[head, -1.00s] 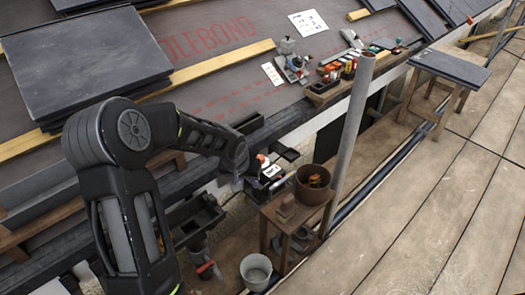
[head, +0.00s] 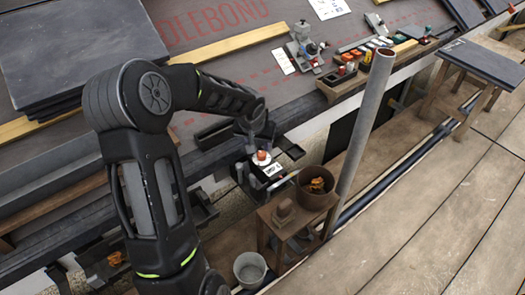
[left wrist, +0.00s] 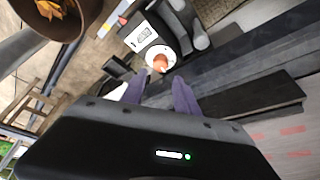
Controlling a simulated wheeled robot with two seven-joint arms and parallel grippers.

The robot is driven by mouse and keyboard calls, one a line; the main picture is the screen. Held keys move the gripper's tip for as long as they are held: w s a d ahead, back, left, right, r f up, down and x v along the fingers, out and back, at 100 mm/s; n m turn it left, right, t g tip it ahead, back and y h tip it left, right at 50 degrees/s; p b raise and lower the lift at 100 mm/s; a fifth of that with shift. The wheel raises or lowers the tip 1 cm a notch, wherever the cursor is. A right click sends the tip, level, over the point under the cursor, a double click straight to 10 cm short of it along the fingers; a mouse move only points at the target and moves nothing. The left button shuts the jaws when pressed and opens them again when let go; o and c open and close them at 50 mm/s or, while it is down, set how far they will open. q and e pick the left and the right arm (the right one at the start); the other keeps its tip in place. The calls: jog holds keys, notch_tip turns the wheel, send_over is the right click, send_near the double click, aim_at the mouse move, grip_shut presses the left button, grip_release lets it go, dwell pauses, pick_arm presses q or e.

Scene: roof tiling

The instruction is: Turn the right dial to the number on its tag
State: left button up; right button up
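A dial with an orange-red knob on a round white face (head: 262,158) sits on a dark unit below the roof edge. It also shows in the left wrist view (left wrist: 161,62). A white tag (left wrist: 141,36) with dark marks lies beside the dial; I cannot read its number. My left gripper (head: 256,138) is just above the dial. In the left wrist view its two fingers (left wrist: 158,86) are apart, with the knob just beyond the gap between their tips. Nothing is held. I cannot make out a second dial. My right gripper is not in view.
A brown pot (head: 316,190) stands on a small wooden stool (head: 266,218), right of the dial. A grey upright pole (head: 368,125) rises close behind it. A grey bucket (head: 250,268) stands below. Stacked slates (head: 80,50) lie on the roof at left.

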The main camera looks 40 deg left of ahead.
aim_at(262, 154)
pick_arm(q)
jog(key=b+x, duration=0.2)
jog(key=x, duration=0.4)
jog(key=shift+f, duration=0.3)
jog(key=shift+w+a+f+b, duration=0.1)
jog(key=shift+w+f+b, duration=0.25)
jog(key=shift+f, duration=0.2)
jog(key=shift+c, duration=0.5)
grip_shut()
